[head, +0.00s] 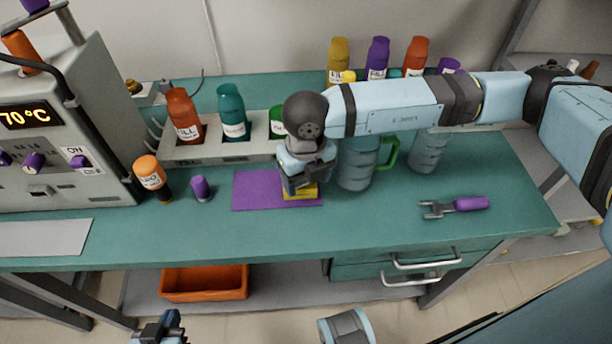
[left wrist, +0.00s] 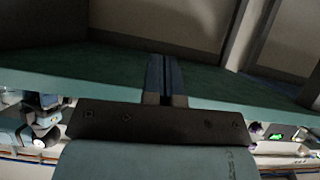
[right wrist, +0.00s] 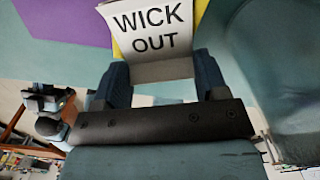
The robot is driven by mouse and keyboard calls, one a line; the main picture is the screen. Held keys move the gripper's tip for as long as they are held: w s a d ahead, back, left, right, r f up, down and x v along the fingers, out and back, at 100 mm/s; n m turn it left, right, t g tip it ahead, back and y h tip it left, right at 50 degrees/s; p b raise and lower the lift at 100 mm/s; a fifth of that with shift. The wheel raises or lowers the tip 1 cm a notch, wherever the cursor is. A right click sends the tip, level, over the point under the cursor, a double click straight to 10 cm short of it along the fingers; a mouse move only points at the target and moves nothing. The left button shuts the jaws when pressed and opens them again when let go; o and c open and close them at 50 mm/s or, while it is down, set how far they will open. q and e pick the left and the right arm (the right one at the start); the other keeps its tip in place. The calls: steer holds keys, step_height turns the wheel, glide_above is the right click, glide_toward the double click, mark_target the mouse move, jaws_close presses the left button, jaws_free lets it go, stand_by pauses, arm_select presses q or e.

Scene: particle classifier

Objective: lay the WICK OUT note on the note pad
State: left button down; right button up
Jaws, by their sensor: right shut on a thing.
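The WICK OUT note (right wrist: 153,28) is white with black letters. It sits between the fingers of my right gripper (right wrist: 165,85), which is shut on its lower edge. Yellow shows along the note's sides; I cannot tell whether it belongs to the note or lies under it. In the head view my right gripper (head: 300,188) is low over the right part of a flat purple pad (head: 252,190), with a yellow patch (head: 301,194) under the fingers. Whether the note touches the pad is unclear. My left gripper (head: 160,330) is low in front of the bench; its fingers (left wrist: 166,80) look shut and empty.
An orange-capped bottle (head: 151,175) and a purple piece (head: 201,189) stand left of the pad. A rack (head: 210,151) with bottles is behind it. A jug with a green handle (head: 358,165) stands close right. A purple-handled tool (head: 470,204) lies farther right.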

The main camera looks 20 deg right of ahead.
steer(key=o, duration=0.9)
steer(key=shift+f, duration=0.15)
steer(key=shift+r, duration=0.2)
arm_select(q)
steer(key=shift+r+p, duration=0.1)
steer(key=shift+p, duration=0.55)
arm_select(e)
step_height(320, 180, up, 12)
